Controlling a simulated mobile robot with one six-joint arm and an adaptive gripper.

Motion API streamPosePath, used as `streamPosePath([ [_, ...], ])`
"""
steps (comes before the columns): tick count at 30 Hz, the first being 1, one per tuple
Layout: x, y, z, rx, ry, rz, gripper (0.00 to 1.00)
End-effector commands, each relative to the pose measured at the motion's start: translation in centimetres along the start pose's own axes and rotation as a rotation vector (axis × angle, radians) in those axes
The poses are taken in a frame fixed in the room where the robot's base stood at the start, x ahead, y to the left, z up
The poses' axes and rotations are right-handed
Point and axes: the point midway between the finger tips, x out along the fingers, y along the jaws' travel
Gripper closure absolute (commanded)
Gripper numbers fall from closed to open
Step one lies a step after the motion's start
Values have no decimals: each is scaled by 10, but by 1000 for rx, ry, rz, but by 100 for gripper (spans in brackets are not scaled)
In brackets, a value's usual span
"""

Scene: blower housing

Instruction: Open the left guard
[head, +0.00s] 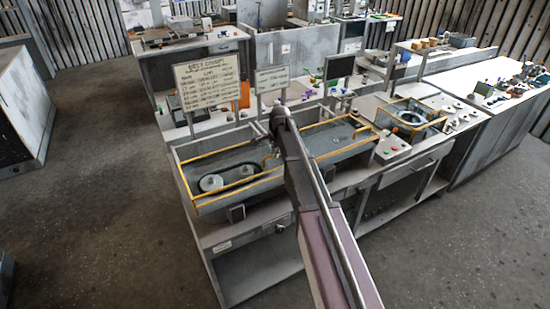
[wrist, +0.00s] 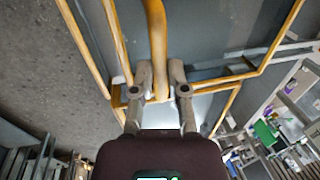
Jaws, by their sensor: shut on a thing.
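The left guard (head: 237,189) is a yellow-edged frame over the left bay of the bench in the head view. A dark belt and two round pulleys (head: 211,183) show inside that bay. In the wrist view the yellow bars of a guard (wrist: 112,38) fill the upper picture. My gripper (wrist: 161,88) is shut on a thick yellow bar, the guard handle (wrist: 157,45), which runs up between the two fingers. In the head view my arm hides the fingers and the right end of the left bay. How far the guard is raised is hard to tell.
A second yellow-edged bay (head: 345,141) lies just right of my arm. Sign boards (head: 207,81) and a dark monitor (head: 339,67) stand behind the bays. A control panel with buttons (head: 390,148) is further right. The floor at front left is clear.

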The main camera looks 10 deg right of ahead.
Motion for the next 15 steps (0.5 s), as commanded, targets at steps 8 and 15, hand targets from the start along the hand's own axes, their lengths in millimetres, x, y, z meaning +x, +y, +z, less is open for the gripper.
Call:
streamPosePath([
  [8, 16, -85, -11, 1, 15, -3, 100],
  [15, 29, -153, -12, 2, 16, -4, 100],
])
